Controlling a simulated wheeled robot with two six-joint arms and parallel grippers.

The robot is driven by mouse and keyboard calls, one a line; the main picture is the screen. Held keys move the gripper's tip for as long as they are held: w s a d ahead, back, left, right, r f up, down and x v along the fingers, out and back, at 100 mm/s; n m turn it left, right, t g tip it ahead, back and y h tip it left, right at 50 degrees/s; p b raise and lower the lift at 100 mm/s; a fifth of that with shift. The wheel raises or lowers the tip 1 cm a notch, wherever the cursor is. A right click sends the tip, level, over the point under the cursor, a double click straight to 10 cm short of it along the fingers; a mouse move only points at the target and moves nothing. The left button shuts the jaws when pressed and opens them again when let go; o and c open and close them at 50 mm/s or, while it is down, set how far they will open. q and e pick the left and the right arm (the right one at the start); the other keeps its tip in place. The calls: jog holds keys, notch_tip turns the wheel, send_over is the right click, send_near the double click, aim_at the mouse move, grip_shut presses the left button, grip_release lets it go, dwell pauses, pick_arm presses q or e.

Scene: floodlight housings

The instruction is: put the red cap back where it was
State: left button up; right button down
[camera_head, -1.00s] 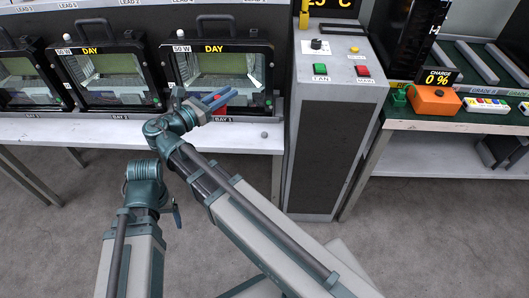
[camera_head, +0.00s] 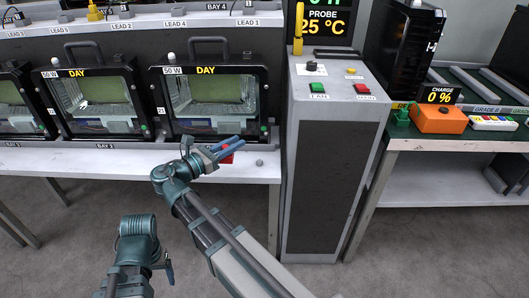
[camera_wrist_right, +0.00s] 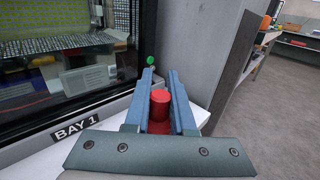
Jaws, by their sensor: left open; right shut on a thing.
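The red cap (camera_head: 228,157) shows partly under the blue fingers of my right gripper (camera_head: 228,146), at the bench front before the Bay 1 housing. In the right wrist view the red cap (camera_wrist_right: 160,104) sits between the two fingers of the right gripper (camera_wrist_right: 161,74), which is shut on it. The Bay 1 floodlight housing (camera_head: 206,71) stands upright behind, with a green knob (camera_head: 264,129) at its lower right corner. The green knob (camera_wrist_right: 151,61) also shows beyond the fingertips in the wrist view. My left gripper (camera_head: 168,272) is low in front, away from the bench, open; its fingers show only partly.
A small grey knob (camera_head: 260,162) is on the white bench (camera_head: 100,158), right of the right gripper. Another housing (camera_head: 97,93) stands left. A grey control pedestal (camera_head: 330,160) rises close on the right. An orange box (camera_head: 438,119) sits on the far right table.

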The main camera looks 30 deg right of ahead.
jog(key=d, duration=0.7)
jog(key=d+f+b, duration=0.1)
jog(key=d, duration=0.2)
jog(key=shift+s+d, duration=0.35)
jog(key=shift+d, duration=0.05)
notch_tip(320, 180, down, 4)
jog(key=b, duration=0.3)
jog(key=shift+r, duration=0.25)
jog(key=shift+f+b, duration=0.65)
jog(key=shift+b, duration=0.2)
jog(key=c, duration=0.8)
grip_release()
jog(key=shift+o, duration=0.2)
jog(key=shift+r, duration=0.15)
